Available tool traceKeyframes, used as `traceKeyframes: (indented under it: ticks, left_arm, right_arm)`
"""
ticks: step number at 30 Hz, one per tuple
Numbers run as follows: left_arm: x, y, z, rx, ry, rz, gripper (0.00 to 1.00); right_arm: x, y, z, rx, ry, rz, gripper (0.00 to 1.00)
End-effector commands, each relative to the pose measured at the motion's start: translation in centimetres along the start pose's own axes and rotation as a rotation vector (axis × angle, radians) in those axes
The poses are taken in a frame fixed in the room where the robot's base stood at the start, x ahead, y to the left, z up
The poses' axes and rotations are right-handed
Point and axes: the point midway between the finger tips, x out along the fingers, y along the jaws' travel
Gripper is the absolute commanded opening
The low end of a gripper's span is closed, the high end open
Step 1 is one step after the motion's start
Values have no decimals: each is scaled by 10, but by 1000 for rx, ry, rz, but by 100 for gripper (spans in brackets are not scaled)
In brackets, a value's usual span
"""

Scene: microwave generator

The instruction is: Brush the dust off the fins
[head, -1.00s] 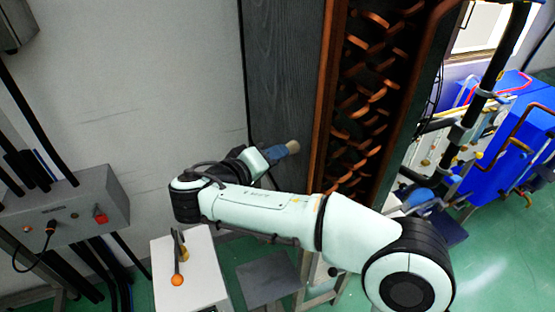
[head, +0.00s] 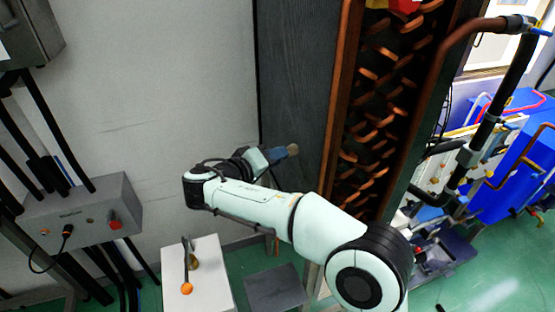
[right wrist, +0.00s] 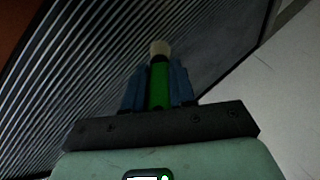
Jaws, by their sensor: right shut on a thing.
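My right gripper (head: 277,154) is at the dark grey finned panel (head: 298,75) in the head view. In the right wrist view its two blue fingers (right wrist: 158,90) are shut on a brush with a green handle (right wrist: 159,85) and pale bristles (right wrist: 160,47). The bristles point at the fins (right wrist: 95,55), which show as fine parallel ridges. I cannot tell whether the bristles touch them. Dust on the fins is not distinguishable. My left gripper is out of view.
Copper tube bends (head: 375,110) line the panel's right side. A grey control box (head: 85,215) is on the left, and a white box (head: 207,275) with an orange-knobbed lever (head: 186,287) stands below my arm. Blue equipment (head: 515,180) and pipes are at right. Green floor shows between.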

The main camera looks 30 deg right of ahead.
Motion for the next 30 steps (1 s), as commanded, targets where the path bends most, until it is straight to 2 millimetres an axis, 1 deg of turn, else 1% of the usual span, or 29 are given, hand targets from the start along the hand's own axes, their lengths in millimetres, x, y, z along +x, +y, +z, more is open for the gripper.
traceKeyframes:
  ticks: [1, 6, 17, 30]
  left_arm:
    - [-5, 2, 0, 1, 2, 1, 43]
    - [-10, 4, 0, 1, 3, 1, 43]
    - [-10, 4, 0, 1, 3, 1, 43]
    - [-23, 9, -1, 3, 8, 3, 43]
  right_arm:
    - [2, 0, -5, 0, -2, 3, 0]
    - [8, -3, -12, 0, -2, 3, 0]
    - [7, -5, -13, 0, -1, 2, 0]
    - [-29, -24, -27, -1, 1, -1, 0]
